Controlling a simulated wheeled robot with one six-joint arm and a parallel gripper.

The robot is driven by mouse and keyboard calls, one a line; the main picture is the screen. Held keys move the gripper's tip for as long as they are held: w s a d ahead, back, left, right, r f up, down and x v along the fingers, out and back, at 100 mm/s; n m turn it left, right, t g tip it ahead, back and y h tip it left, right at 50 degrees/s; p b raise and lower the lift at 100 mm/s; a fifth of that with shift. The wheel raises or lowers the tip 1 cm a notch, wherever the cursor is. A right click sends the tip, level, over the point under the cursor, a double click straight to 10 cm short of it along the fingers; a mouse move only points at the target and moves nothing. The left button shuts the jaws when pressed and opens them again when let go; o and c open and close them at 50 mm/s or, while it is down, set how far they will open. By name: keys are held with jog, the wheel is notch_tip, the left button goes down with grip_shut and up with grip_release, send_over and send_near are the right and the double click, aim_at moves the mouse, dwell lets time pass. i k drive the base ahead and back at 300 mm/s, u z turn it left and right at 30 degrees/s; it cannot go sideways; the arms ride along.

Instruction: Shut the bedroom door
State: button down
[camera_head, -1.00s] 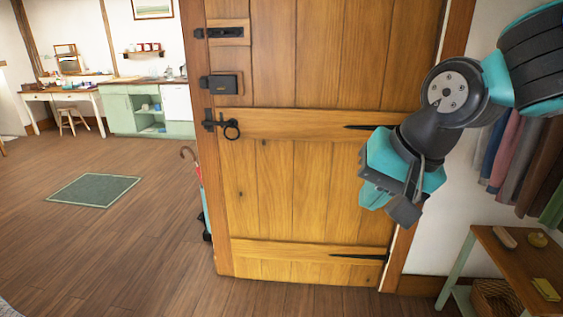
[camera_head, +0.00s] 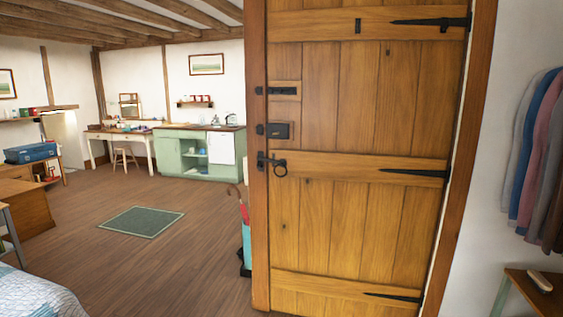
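The bedroom door (camera_head: 350,215) is a wooden plank door with black strap hinges on its right side. It stands open, with the room beyond showing through the opening on its left.
An umbrella stand (camera_head: 246,245) with umbrellas is beside the door's left edge. A bed corner (camera_head: 38,295) is at lower left. A green mat (camera_head: 143,222) lies on open wooden floor (camera_head: 195,250). Hanging clothes (camera_head: 530,150) and a small bench (camera_head: 530,295) are at right.

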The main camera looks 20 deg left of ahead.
aim_at(364, 141)
jog(key=u, duration=0.65)
jog(key=i, duration=0.5)
jog(key=u, duration=1.25)
jog(key=i, duration=1.45)
jog(key=z, duration=0.9)
jog(key=i, duration=0.8)
jog(key=z, duration=0.85)
